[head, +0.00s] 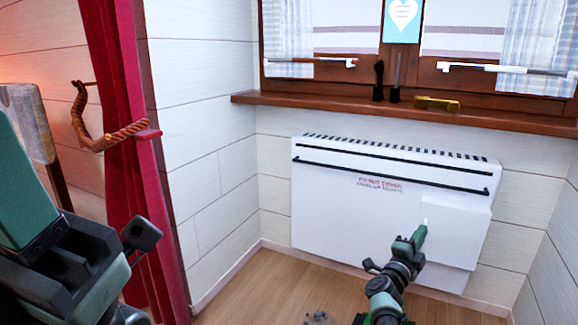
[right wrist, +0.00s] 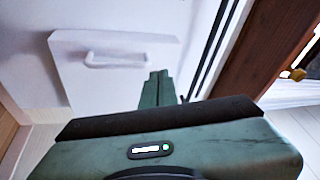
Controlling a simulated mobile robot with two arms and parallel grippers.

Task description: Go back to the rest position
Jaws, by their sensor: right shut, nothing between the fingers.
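My right gripper (head: 422,232) is in front of the lower right part of a white wall heater (head: 345,215) in the head view. In the right wrist view, its fingers (right wrist: 157,78) are closed together and empty. They point toward a white box (right wrist: 85,75) with a handle (right wrist: 117,59) at the heater's right end. This box also shows in the head view (head: 465,225). Whether the fingertips touch anything is not clear. Parts of my left arm show at the left edge of the head view, but its fingers do not.
A wooden window sill (head: 330,108) runs above the heater, with a brass-coloured object (head: 437,103) and two dark upright items on it. A red curtain (head: 150,190) with a rope tie (head: 115,135) hangs at the left. Small grey bits (head: 318,316) lie on the wooden floor (head: 260,290).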

